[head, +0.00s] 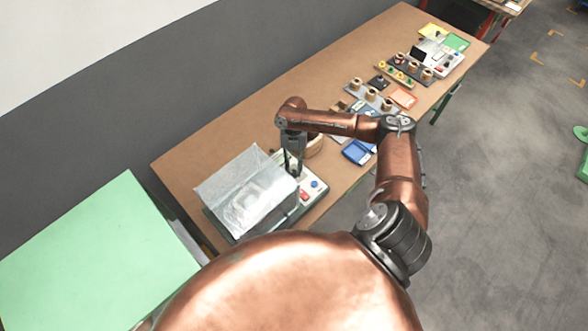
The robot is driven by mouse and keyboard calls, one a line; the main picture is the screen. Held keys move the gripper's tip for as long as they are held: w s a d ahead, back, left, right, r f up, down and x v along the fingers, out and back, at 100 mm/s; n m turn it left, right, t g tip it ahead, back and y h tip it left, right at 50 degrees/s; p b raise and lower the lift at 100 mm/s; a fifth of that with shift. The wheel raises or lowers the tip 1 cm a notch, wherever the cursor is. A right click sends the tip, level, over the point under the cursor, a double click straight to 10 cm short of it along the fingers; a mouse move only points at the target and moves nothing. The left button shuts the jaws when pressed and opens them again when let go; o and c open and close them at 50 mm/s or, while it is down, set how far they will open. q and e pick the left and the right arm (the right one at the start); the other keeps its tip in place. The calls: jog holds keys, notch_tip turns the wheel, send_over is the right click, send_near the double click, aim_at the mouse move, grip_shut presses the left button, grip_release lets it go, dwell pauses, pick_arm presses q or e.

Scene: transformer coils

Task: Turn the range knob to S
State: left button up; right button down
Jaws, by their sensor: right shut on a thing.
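A test device with a white control panel (310,188) stands at the near end of the bench, beside a clear cover. A red button (304,196) and a blue button (315,183) show on the panel. My right gripper (292,170) points down at the panel's far part, close beside the clear cover. It is shut on the range knob, which its fingers hide. The knob's pointer and the S mark cannot be made out. My left gripper is not in view.
The clear cover (245,190) stands just left of my right gripper. A wooden ring (314,146) lies just behind the gripper. A blue tray (358,151), coils (371,94) and an orange card (403,98) lie farther along the brown bench (235,125). The bench's back-left strip is clear.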

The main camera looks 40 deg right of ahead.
jog(key=shift+f, duration=0.1)
jog(key=c, duration=1.8)
grip_release()
jog(key=shift+o, duration=0.2)
jog(key=v, duration=1.2)
